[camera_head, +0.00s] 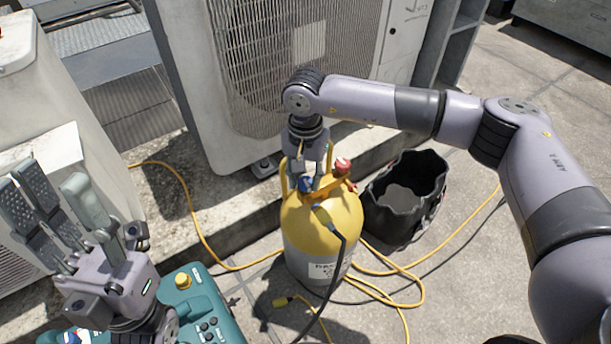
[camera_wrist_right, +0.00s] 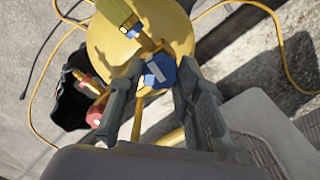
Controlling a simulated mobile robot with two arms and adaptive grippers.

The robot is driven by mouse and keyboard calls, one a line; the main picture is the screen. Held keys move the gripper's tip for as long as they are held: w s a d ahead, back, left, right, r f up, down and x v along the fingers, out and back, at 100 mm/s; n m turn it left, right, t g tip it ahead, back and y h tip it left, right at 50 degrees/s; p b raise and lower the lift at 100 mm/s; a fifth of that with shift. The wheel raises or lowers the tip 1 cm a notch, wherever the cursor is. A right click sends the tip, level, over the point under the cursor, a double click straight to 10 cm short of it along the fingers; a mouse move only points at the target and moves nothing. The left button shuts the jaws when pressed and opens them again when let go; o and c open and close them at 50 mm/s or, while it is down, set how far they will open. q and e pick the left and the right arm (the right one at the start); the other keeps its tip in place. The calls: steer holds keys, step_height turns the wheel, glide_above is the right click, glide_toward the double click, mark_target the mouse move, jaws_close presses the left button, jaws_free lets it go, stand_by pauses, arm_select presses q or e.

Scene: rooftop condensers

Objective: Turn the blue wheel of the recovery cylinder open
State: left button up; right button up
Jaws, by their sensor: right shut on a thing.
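The recovery cylinder (camera_head: 312,243) is yellow with a grey lower body and stands upright on the roof floor. Its blue wheel (camera_head: 306,185) is on top, beside a red wheel (camera_head: 342,165). My right gripper (camera_head: 308,178) comes down from above and is shut on the blue wheel. In the right wrist view the blue wheel (camera_wrist_right: 159,71) sits between the two fingertips, and the red wheel (camera_wrist_right: 94,116) lies to the left, clear of the fingers. The fingers partly hide the cylinder top. My left gripper (camera_head: 58,190) is open and empty at the left, away from the cylinder.
A black open bag (camera_head: 404,200) stands just right of the cylinder. A condenser unit (camera_head: 290,60) is behind it. A yellow hose (camera_head: 200,225) loops around on the floor. A teal machine (camera_head: 205,305) is at the front left. A black hose (camera_head: 338,270) hangs down the cylinder.

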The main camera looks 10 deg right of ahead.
mark_target(306, 182)
steer(key=o, duration=1.1)
steer(key=shift+o, duration=0.2)
step_height(306, 182, up, 12)
stand_by(0.4)
